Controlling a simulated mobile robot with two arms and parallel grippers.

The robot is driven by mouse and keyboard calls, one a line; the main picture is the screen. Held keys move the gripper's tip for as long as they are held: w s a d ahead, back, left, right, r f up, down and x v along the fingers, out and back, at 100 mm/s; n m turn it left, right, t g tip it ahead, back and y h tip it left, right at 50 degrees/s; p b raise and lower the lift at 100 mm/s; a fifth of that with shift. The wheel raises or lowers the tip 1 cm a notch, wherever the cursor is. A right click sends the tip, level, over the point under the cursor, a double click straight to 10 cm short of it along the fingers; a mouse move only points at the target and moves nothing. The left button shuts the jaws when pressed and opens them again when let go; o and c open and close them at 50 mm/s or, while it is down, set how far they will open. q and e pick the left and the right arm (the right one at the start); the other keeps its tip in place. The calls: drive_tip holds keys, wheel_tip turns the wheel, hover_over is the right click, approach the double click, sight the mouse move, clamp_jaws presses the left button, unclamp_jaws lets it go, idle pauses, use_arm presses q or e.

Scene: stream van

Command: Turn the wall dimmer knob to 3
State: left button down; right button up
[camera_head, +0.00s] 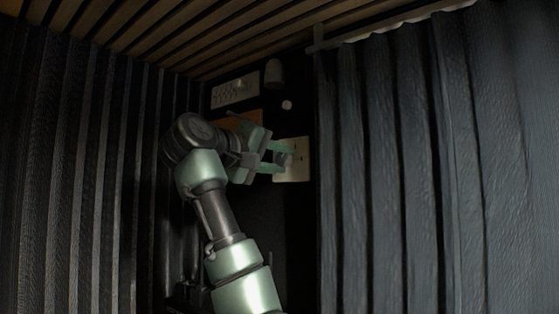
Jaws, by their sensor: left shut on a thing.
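The wall dimmer is a pale square plate (301,170) on the dark back wall, right of centre. Its grey round knob (285,159) shows at the plate's left part, partly hidden by my gripper. My left gripper (282,160) reaches in from the left with its two green fingers at the knob, one above and one below. It is shut on the knob. The marks on the plate are too small to read, so the knob's setting cannot be told. My right gripper is not in view.
A pale panel with several small controls (235,92) hangs above my arm. A dark cylindrical fixture (273,73) and a small white round thing (287,105) are to its right. Dark curtains (430,180) close in on the right, with more curtains (75,170) on the left.

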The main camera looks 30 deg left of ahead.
use_arm(q)
drive_tip(key=shift+n, duration=1.2)
drive_tip(key=c, duration=1)
unclamp_jaws()
drive_tip(key=shift+s, duration=0.15)
drive_tip(key=s+b, duration=0.1)
drive_tip(key=s, duration=0.1)
drive_tip(key=s+b, duration=0.1)
drive_tip(key=s, duration=0.4)
drive_tip(key=shift+s+a+b, duration=0.25)
drive_tip(key=shift+a+b, duration=0.1)
drive_tip(key=shift+b, duration=0.05)
